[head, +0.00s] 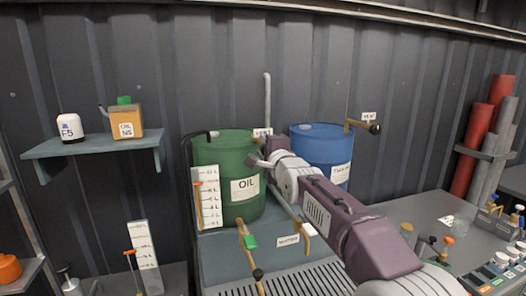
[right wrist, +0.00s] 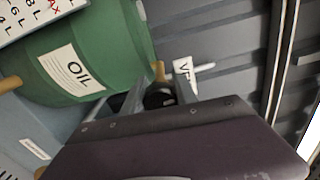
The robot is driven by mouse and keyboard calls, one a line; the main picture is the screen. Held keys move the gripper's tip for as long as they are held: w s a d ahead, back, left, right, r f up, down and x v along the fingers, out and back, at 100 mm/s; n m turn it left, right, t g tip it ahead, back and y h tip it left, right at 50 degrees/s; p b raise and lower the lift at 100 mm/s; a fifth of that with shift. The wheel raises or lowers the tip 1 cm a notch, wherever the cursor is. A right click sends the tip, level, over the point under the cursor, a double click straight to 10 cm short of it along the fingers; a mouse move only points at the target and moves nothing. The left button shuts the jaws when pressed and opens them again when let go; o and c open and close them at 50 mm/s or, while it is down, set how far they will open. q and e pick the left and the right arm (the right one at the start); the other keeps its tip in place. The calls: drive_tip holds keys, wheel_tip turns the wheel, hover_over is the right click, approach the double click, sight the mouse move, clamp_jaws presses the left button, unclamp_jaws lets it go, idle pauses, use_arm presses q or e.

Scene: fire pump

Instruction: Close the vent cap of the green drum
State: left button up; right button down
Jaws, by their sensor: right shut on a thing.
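The green drum (head: 222,160), labelled OIL, stands on a grey stand against the wall, and it fills the upper left of the right wrist view (right wrist: 100,40). My right gripper (head: 262,158) reaches to its upper right side. In the right wrist view its fingers (right wrist: 158,98) are closed around a dark, round piece, which I take for the vent cap (right wrist: 160,98). A short brass pipe (right wrist: 159,71) and a white vent tag (right wrist: 185,75) are just beyond it. The fingers and wrist hide most of the cap, so its angle cannot be told. My left gripper is not in view.
A blue drum (head: 318,142) with its own brass vent pipe and black cap (head: 375,129) stands close to the right of my wrist. A level gauge (head: 207,199) is in front of the green drum. Brass taps (head: 249,240) stick out below. A shelf (head: 92,147) hangs at left.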

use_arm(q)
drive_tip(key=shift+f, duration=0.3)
use_arm(e)
drive_tip(key=shift+f+m, duration=0.1)
drive_tip(key=shift+m, duration=0.6)
drive_tip(key=c, duration=1)
unclamp_jaws()
drive_tip(key=shift+o, duration=0.2)
drive_tip(key=shift+d, duration=0.1)
use_arm(q)
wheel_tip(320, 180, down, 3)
drive_tip(key=b, duration=0.3)
use_arm(e)
drive_tip(key=v, duration=0.9)
